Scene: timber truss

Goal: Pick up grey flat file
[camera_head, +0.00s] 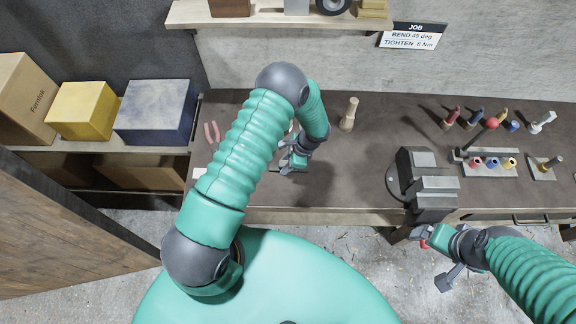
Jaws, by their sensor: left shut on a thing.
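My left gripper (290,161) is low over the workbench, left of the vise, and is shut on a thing. What it holds looks like the grey flat file, but it is mostly hidden by the gripper and my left arm, so I cannot make out its shape or whether it touches the bench. My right gripper (435,261) is at the lower right, in front of the bench edge. Its fingers are apart and nothing shows between them.
A grey vise (427,183) stands at the bench's (340,185) front edge. A wooden peg (349,114) stands behind my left gripper. Red-handled pliers (212,135) lie left of my arm. Several tools and a bit holder (487,163) are at right. Boxes (156,108) fill the left shelf.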

